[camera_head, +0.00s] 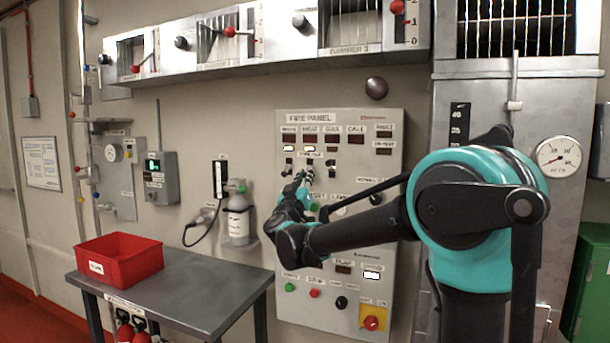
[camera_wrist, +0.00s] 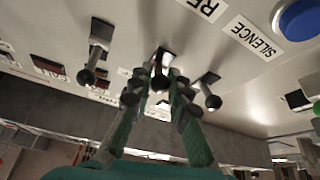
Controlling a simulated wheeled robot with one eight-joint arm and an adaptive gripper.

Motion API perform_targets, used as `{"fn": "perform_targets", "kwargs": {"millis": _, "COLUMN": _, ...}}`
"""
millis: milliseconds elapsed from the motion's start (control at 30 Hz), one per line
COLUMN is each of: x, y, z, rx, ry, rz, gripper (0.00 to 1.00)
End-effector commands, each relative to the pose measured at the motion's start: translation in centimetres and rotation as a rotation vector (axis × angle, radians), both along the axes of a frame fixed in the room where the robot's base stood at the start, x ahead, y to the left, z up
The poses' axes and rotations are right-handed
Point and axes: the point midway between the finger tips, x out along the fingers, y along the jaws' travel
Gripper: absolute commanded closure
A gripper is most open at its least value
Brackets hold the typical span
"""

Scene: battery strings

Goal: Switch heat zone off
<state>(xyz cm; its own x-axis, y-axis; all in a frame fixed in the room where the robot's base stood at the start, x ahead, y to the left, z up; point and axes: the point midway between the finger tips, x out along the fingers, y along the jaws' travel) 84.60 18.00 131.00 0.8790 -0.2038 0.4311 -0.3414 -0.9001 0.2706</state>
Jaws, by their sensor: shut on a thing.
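The fire panel (camera_head: 395,215) is a grey box on the wall. Its top row has a HEAT window (camera_head: 311,139), dark, with a lit lamp (camera_head: 310,149) under it. My gripper (camera_head: 304,178) is at the panel face below that HEAT column. In the wrist view my gripper (camera_wrist: 157,88) has its two fingers closed around a small black toggle switch (camera_wrist: 163,58), mostly hidden between them. Other toggle switches stand free on either side, one on the left (camera_wrist: 94,58) and one on the right (camera_wrist: 208,91). The held switch's exact position is hard to tell.
A blue button (camera_wrist: 300,18) and a SILENCE label (camera_wrist: 254,38) are near the gripper in the wrist view. A lower panel has buttons and a red knob on yellow (camera_head: 371,322). A table (camera_head: 190,300) with a red bin (camera_head: 120,260) stands at left.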

Motion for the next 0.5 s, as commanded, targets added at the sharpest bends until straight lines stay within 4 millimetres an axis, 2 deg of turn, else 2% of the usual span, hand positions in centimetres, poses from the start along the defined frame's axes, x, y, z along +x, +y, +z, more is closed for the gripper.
{"fn": "perform_targets", "kwargs": {"millis": 500, "x": 0.16, "y": -0.03, "z": -0.24, "rx": -0.018, "ry": -0.049, "rz": 0.000, "gripper": 1.00}}
